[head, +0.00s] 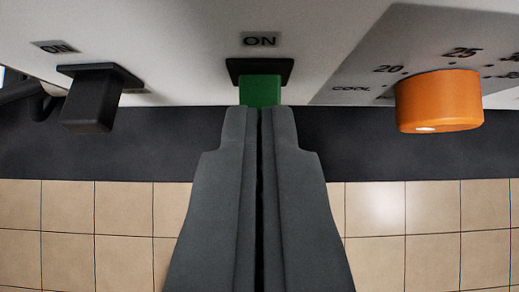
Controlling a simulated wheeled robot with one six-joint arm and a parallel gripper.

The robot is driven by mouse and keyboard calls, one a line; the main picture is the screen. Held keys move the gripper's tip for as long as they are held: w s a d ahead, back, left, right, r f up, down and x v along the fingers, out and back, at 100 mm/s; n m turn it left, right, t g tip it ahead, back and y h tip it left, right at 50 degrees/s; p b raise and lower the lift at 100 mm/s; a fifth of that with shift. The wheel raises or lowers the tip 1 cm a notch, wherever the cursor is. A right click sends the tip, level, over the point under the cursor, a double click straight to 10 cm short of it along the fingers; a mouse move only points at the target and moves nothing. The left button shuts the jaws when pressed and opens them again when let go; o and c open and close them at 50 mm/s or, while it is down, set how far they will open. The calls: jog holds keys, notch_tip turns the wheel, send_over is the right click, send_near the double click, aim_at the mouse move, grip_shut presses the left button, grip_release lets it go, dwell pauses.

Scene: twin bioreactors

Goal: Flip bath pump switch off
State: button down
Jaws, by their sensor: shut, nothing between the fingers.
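A green switch (260,90) sits in a black square frame on the white panel, with the label ON above it. My gripper (261,110) is shut and empty. Its fingertips are right in front of the green switch and overlap its lower edge in the picture; I cannot tell whether they touch it. A black switch (90,98) in a black frame, also labelled ON, stands to the left. No label naming the bath pump is in view.
An orange dial (438,101) sticks out of the panel at the right, beside a temperature scale with COOL, 20 and 25. A dark object (28,98) is at the far left edge. Tan floor tiles (95,208) show below a dark band.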

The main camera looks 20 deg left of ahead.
jog(key=shift+r, duration=0.15)
jog(key=shift+r, duration=0.7)
